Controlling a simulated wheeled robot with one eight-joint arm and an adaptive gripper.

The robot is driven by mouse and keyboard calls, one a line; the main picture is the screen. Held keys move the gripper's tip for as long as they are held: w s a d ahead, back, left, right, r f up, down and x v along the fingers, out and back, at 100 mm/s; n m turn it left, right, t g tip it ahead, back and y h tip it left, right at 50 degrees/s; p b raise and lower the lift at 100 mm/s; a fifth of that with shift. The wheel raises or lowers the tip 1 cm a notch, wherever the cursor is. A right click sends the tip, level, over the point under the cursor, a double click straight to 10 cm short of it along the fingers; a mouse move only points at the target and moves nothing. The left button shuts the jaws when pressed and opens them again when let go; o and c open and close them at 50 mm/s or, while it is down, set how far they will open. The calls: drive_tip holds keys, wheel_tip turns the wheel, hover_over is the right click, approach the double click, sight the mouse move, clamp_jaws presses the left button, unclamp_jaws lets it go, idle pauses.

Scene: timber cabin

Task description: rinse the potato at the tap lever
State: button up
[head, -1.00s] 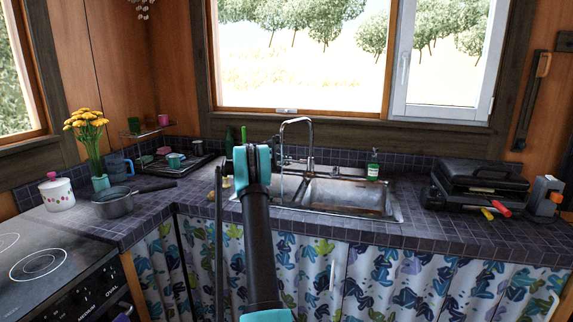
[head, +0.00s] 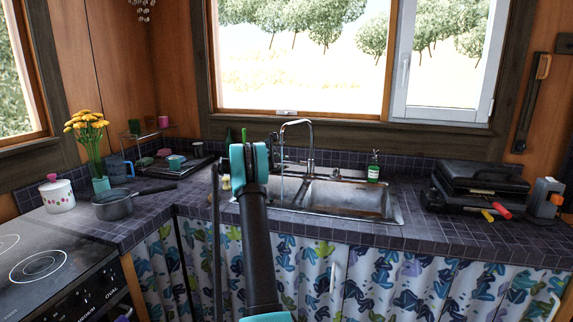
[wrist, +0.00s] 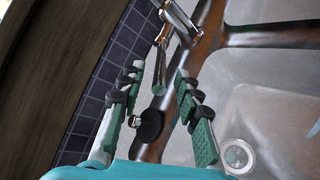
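The chrome tap (head: 310,145) arches over the sink (head: 392,212) in the head view. In the wrist view, chrome tap parts (wrist: 178,18) show at the top, by the sink's rusty rim. A black round piece with a chrome stem (wrist: 149,125) lies between my fingers in the picture; I cannot tell whether it is the lever. My gripper (wrist: 160,80) is open, its fingers apart and nothing visibly clasped. In the head view my arm hides it. I cannot make out the potato for certain; a small yellowish thing (head: 226,184) shows beside my arm.
The sink drain (wrist: 238,155) shows at the right of the wrist view. A green soap bottle (head: 373,168) stands behind the sink. A black grill (head: 478,188) stands right; a pot (head: 114,206) and yellow flowers (head: 86,123) stand left. Counter right of the sink is partly free.

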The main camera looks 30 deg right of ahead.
drive_tip(key=v, duration=0.9)
drive_tip(key=shift+a, duration=0.25)
drive_tip(key=shift+s+r, duration=0.1)
